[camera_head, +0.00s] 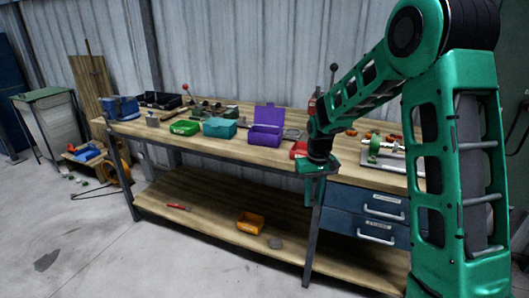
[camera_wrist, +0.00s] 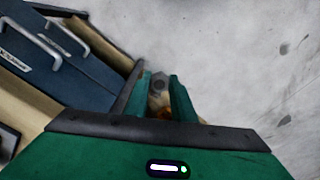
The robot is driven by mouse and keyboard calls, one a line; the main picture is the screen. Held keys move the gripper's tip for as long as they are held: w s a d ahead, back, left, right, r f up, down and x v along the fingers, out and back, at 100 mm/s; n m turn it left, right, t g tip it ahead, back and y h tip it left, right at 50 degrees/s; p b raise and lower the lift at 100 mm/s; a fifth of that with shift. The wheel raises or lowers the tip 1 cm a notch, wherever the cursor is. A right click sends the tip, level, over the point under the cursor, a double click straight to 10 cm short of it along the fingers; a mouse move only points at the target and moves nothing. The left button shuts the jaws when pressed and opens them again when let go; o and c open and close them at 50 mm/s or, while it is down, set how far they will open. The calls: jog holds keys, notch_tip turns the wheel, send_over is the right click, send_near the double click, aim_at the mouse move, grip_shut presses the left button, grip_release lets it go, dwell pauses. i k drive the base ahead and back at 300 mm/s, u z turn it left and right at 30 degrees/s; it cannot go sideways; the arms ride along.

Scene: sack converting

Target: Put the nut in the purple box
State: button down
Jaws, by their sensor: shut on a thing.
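The purple box (camera_head: 265,135) stands on the workbench top with its lid raised at the back. My gripper (camera_head: 309,196) points down in front of the bench's front edge, beside the blue drawers and to the right of and lower than the purple box. In the wrist view, my gripper (camera_wrist: 160,92) has its two green fingers close together. A small grey piece, which looks like the nut (camera_wrist: 158,79), shows between the fingertips, with a bit of orange nearer the palm. The nut cannot be made out in the head view.
On the bench (camera_head: 235,142) are a teal box (camera_head: 219,128), a green bin (camera_head: 184,127) and a red item (camera_head: 299,149) near the purple box. Blue drawers (camera_head: 367,213) hang under the right side. An orange bin (camera_head: 250,222) sits on the lower shelf. The floor in front is mostly clear.

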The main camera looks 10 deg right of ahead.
aim_at(271, 142)
jog(key=z, duration=0.1)
jog(key=k, duration=0.2)
jog(key=z, duration=1.35)
jog(key=k, duration=0.65)
jog(key=u, duration=1.05)
jog(key=i, duration=1.25)
jog(key=u, duration=0.05)
